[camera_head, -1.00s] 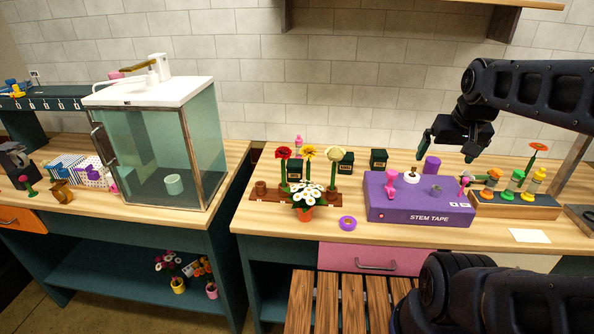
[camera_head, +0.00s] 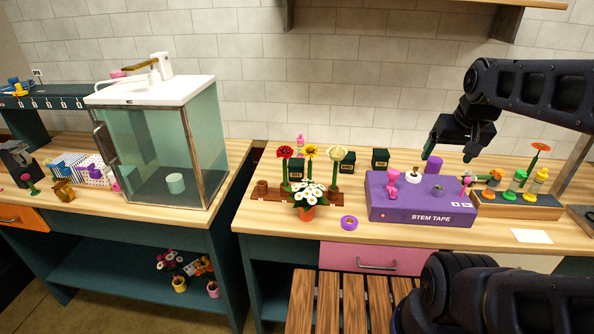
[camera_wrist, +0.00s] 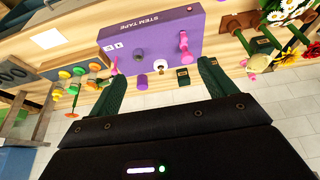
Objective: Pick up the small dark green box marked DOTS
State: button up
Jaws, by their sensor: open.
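Three small dark green boxes stand along the back of the right table in the head view: one behind the flowers (camera_head: 295,168), a middle one (camera_head: 347,162) and a right one (camera_head: 380,158). Their pale labels are too small to read, so I cannot tell which is marked DOTS. My gripper (camera_head: 449,154) is open and empty, above the table to the right of the right box. In the wrist view, a dark green box (camera_wrist: 183,77) shows between my open fingers (camera_wrist: 160,75), nearer the right one and apart from both.
The purple STEM TAPE box (camera_head: 420,200) stands in front, with a purple cylinder (camera_head: 432,163) behind it. Flowers (camera_head: 310,155) in a brown stand and a potted daisy plant (camera_head: 308,197) are left. A rack of coloured pieces (camera_head: 515,203) is right. A tiled wall backs the table.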

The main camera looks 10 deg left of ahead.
jog(key=w+a+r+n+g, duration=0.15)
jog(key=w+a+n, duration=0.4)
jog(key=w, duration=0.65)
jog(key=n+g, duration=0.3)
jog(key=n, duration=1)
send_over(296, 162)
jog(key=f, duration=1.7)
jog(key=shift+w+d+f, duration=0.2)
jog(key=shift+w+d, duration=0.05)
jog(key=shift+d, duration=0.05)
jog(key=shift+a+f, duration=0.15)
jog(key=shift+f, duration=0.1)
notch_tip(296, 162, down, 10)
jog(key=shift+s+f, duration=0.1)
jog(key=shift+f, duration=0.15)
jog(key=shift+c, duration=0.2)
